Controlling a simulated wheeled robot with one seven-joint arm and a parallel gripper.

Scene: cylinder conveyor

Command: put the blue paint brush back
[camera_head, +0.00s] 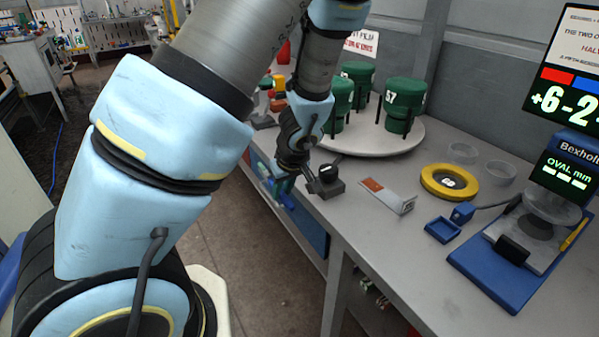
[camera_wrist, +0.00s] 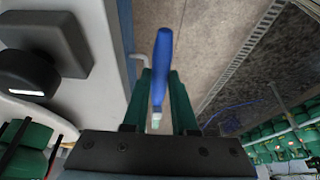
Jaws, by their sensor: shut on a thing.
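The blue paint brush (camera_wrist: 161,65) is between the green fingers of my gripper (camera_wrist: 158,80) in the wrist view. Its blue handle points away from the palm, and a pale part shows near the palm. In the head view, my gripper (camera_head: 283,186) is just off the left edge of the workbench (camera_head: 390,225), beside its blue front. The brush is too small there to tell apart clearly. A pale hook-like piece (camera_wrist: 139,62) shows just left of the fingers in the wrist view; I cannot tell whether the brush touches it.
A black knob on a dark block (camera_head: 326,181) stands on the bench edge close to my gripper. A round turntable (camera_head: 385,142) carries green containers. A yellow ring (camera_head: 449,182) and a blue measuring device (camera_head: 495,280) are farther right. Open floor lies left of the bench.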

